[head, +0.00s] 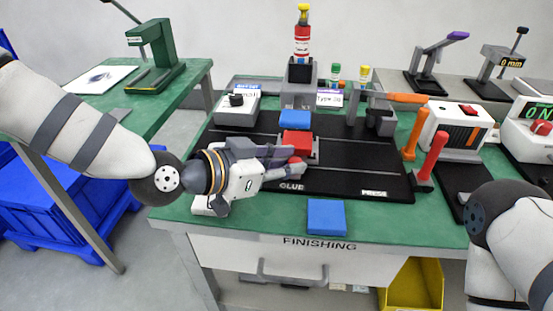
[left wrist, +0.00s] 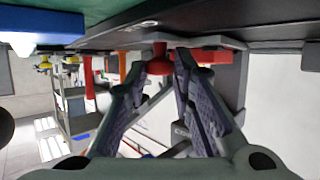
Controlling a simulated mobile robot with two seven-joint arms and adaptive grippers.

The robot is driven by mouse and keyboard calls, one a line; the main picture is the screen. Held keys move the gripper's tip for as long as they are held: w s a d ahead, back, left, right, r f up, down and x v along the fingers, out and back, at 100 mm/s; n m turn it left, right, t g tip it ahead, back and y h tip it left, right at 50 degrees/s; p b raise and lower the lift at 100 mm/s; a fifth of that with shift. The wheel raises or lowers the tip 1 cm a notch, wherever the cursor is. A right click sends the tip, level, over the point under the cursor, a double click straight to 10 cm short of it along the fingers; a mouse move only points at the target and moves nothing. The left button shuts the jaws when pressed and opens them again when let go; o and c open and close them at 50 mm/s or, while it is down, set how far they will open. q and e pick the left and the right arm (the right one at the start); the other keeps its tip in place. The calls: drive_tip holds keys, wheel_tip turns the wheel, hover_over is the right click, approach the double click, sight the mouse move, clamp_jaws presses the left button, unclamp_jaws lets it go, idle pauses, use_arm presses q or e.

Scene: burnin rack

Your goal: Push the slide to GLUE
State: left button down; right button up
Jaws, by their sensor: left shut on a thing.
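The slide (head: 312,158) is a grey carriage with a red block (head: 296,141) on top, on the black track board (head: 358,185). It stands just behind the white GLUE label (head: 292,187); a PRESS label (head: 374,192) is further right. My left gripper (head: 287,160) reaches in from the left and is shut on the slide's red knob (head: 297,163). In the left wrist view the fingers (left wrist: 160,72) close around the red knob (left wrist: 159,58), partly hiding it. My right gripper is out of view; only my right arm shows.
A blue block (head: 326,216) lies at the bench's front edge, and another blue block (head: 295,117) is behind the slide. A red-handled lever (head: 432,156) stands right of the board. A red bottle (head: 302,40) stands at the back.

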use_arm(q)
drive_tip(key=shift+d, duration=0.15)
drive_tip(key=shift+a, duration=0.2)
drive_tip(key=c, duration=1.4)
unclamp_jaws()
drive_tip(key=shift+a, duration=0.1)
drive_tip(key=v, duration=1.2)
